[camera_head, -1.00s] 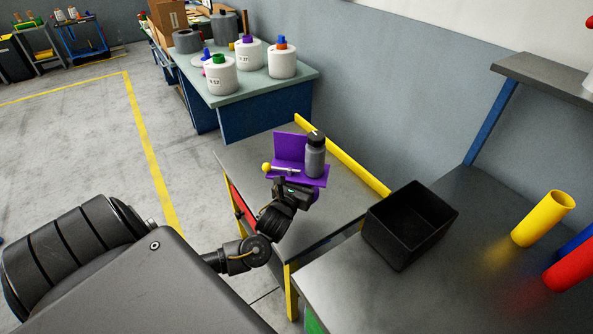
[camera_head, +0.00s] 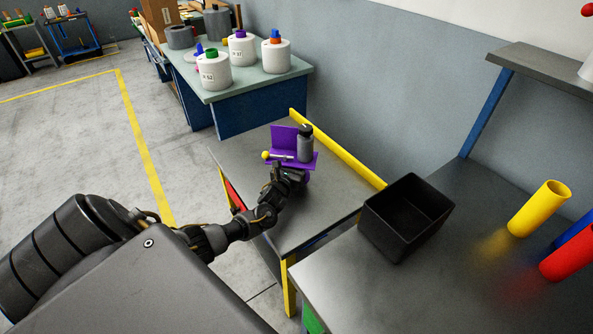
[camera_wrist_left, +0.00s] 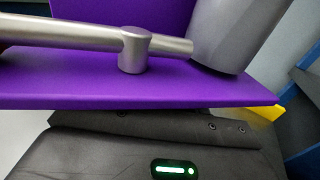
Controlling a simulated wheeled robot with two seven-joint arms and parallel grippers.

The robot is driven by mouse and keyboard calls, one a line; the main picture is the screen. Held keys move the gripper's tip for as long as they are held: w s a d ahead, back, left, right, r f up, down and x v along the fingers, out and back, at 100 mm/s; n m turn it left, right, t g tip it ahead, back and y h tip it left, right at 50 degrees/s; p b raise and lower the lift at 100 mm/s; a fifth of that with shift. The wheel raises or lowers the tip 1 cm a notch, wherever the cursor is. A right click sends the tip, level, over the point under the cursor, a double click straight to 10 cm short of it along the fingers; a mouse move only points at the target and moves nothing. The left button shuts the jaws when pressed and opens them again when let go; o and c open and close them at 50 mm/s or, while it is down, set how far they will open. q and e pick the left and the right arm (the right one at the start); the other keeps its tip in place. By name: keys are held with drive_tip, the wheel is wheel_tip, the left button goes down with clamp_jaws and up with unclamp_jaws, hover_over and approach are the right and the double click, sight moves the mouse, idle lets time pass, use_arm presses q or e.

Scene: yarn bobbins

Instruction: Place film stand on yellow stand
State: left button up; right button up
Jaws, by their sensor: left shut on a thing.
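A purple L-shaped film stand (camera_head: 283,138) carries a grey bottle (camera_head: 305,147) with a black cap and a metal rod with a yellow ball end (camera_head: 266,155). My left gripper (camera_head: 291,171) is shut on this stand from the near side, over the grey-topped table with yellow legs and a yellow back rail (camera_head: 330,205). I cannot tell whether the stand touches the tabletop. The left wrist view shows the purple plate (camera_wrist_left: 150,85), rod (camera_wrist_left: 60,35) and bottle base (camera_wrist_left: 230,40) close up; the fingertips are hidden. My right gripper is not in view.
A black open bin (camera_head: 385,240) stands on the grey bench at the right, near yellow (camera_head: 538,208) and red (camera_head: 568,260) tubes. White bobbins (camera_head: 215,73) stand on the table behind. The near part of the yellow-legged table is clear.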

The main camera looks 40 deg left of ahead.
use_arm(q)
drive_tip(key=shift+w+a+f, duration=0.2)
drive_tip(key=shift+f, duration=0.05)
drive_tip(key=shift+f+b, duration=0.4)
drive_tip(key=shift+f, duration=1.1)
drive_tip(key=shift+f, duration=0.2)
drive_tip(key=o, duration=1.4)
drive_tip(key=shift+c, duration=0.2)
